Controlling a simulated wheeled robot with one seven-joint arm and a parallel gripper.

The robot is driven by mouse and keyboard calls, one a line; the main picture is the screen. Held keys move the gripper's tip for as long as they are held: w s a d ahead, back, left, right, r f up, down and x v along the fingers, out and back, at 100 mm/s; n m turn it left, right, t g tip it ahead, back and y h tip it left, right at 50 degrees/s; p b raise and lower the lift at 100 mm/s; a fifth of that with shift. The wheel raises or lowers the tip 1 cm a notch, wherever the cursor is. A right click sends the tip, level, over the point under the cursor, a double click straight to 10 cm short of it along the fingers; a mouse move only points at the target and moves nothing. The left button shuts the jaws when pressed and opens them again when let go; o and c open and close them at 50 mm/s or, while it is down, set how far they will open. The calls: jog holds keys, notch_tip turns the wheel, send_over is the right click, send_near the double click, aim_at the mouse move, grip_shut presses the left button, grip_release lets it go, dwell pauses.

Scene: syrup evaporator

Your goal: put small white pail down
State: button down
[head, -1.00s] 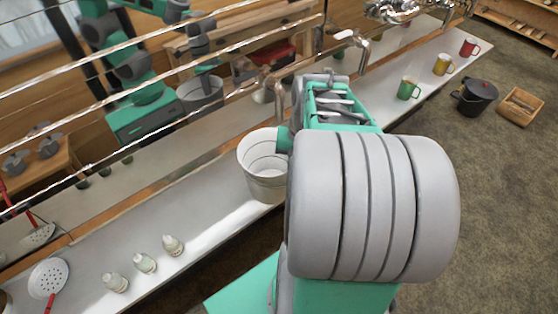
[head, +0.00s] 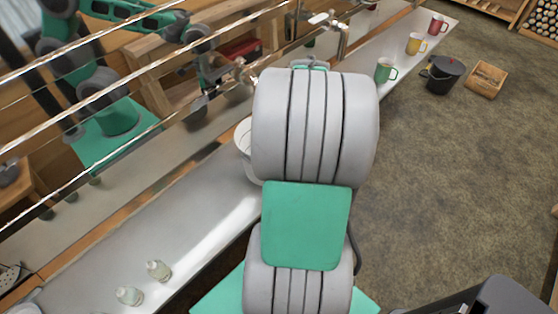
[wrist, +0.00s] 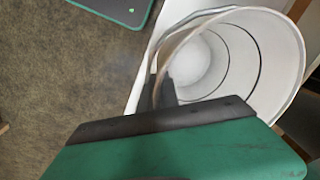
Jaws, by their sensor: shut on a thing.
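The small white pail (wrist: 222,60) fills the upper right of the wrist view, its open mouth and ringed inside facing the camera. My gripper (wrist: 163,90) is shut on the pail's near rim, with the dark fingers at the wall. In the head view only a sliver of the pail (head: 242,138) shows at the left of my arm, over or on the white shelf (head: 215,205). My arm hides the rest of it and the gripper there. I cannot tell whether the pail's base touches the shelf.
Small bottles (head: 158,270) stand on the near shelf. Green (head: 385,70), yellow (head: 416,44) and red (head: 438,25) mugs stand at its far end. A black pot (head: 442,74) and a wooden crate (head: 486,80) are on the floor. Shelf beside the pail is clear.

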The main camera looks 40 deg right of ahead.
jog(key=f+b, duration=0.2)
jog(key=f, duration=0.1)
jog(key=f+b, duration=0.1)
jog(key=shift+w+d+f, duration=0.15)
jog(key=shift+w+d, duration=0.15)
jog(key=shift+w, duration=0.1)
jog(key=shift+s+r, duration=0.1)
jog(key=shift+r, duration=0.15)
jog(key=shift+f, duration=0.2)
jog(key=c, duration=1.6)
grip_release()
notch_tip(320, 180, up, 12)
jog(key=s, duration=0.1)
jog(key=shift+d+r, duration=0.15)
jog(key=shift+d, duration=0.2)
